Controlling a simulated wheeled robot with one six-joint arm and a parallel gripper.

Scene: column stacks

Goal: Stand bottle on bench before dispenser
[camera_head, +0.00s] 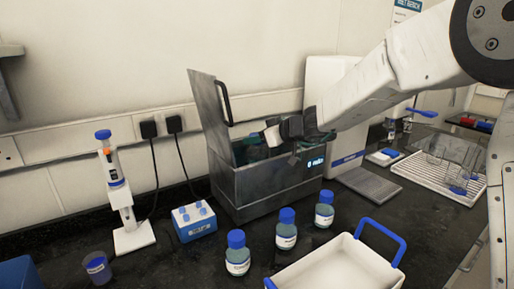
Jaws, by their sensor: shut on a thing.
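My gripper (284,133) is over the open top of a grey bath (270,188) with a small lit display. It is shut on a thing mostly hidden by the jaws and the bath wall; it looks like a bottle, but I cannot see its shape. Teal shapes show inside the bath below. Three blue-capped bottles (286,231), (237,255), (324,211) stand upright on the dark bench (185,262). A slim white device with a blue top (117,190) stands at left. A tall white unit (329,80) stands behind the bath. Which one is the dispenser I cannot tell.
The bath's lid (207,112) stands raised. A blue block (194,219) sits left of the bath. A white tray with blue handles (335,270) is at front, a small cup (97,267) at front left, a wire rack (450,165) at right. Bench shows bare around the blue block.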

